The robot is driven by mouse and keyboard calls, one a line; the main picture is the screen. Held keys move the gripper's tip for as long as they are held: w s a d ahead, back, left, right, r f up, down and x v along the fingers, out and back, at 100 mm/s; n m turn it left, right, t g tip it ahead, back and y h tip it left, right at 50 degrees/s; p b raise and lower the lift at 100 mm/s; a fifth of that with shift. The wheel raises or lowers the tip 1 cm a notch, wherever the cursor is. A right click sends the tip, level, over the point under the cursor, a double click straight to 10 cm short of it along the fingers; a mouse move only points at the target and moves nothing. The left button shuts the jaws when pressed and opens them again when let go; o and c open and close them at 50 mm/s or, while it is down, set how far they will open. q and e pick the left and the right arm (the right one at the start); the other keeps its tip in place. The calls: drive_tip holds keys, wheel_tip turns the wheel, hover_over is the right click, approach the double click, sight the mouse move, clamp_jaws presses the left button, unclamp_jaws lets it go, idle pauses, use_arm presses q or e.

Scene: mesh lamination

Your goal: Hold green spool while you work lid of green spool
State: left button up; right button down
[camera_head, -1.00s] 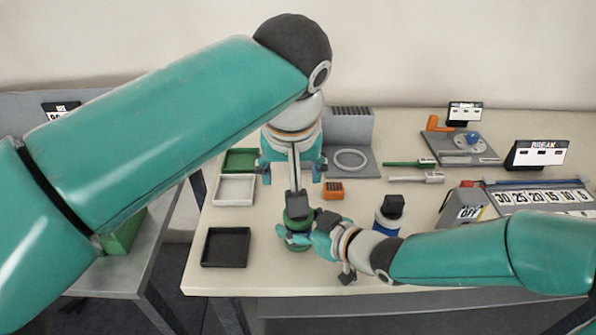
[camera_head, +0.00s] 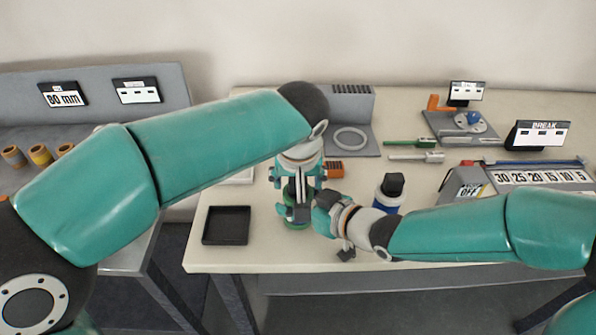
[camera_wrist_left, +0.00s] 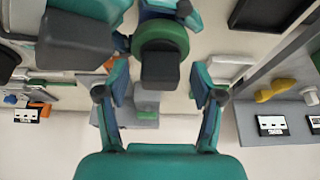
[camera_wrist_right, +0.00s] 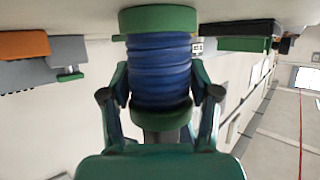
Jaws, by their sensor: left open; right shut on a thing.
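The green spool (camera_head: 296,225) stands upright near the table's front, partly covered by my grippers. In the right wrist view, its blue winding (camera_wrist_right: 160,72) shows between green flanges. My right gripper (camera_head: 314,212) is shut on the spool from the right, with a finger on each side in its wrist view. The dark lid of the green spool (camera_wrist_left: 160,70) sits at the spool's top end, over a green ring (camera_wrist_left: 160,38). My left gripper (camera_wrist_left: 160,96) is open above the spool, its fingers spread wide on either side of the lid and apart from it.
A blue spool with a dark lid (camera_head: 389,188) stands right of my right gripper. A black tray (camera_head: 227,226) lies to the left. An orange block (camera_head: 334,169) and a grey stand (camera_head: 350,105) are behind. The front edge near the tray is clear.

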use_arm(q)
drive_tip(key=shift+f, duration=0.1)
clamp_jaws()
idle(0.6)
drive_tip(key=shift+r, duration=0.35)
drive_tip(key=shift+r, duration=1.2)
drive_tip(key=shift+r, duration=0.1)
drive_tip(key=shift+r, duration=2.2)
use_arm(e)
drive_tip(key=shift+f, duration=0.1)
